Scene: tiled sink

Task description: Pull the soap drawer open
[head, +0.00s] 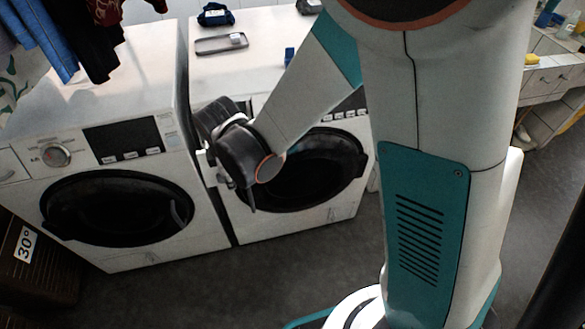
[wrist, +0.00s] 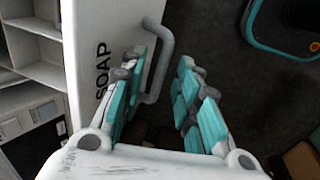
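The soap drawer's white front (wrist: 85,40), marked "SOAP", fills the upper left-middle of the wrist view. Its grey bar handle (wrist: 162,62) stands out from it. My gripper (wrist: 165,70) is open, with its teal-padded fingers on either side of the handle. The handle lies between the fingers, and I see gaps beside it; contact is hard to judge. In the head view my dark wrist is at the upper left of the right washing machine (head: 350,190) and largely hides the drawer.
The left washing machine (head: 123,262) stands beside it, with its own closed drawer (head: 10,167). A tray (head: 221,43) and a dark blue object (head: 215,15) lie on top. Clothes (head: 70,30) hang at upper left.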

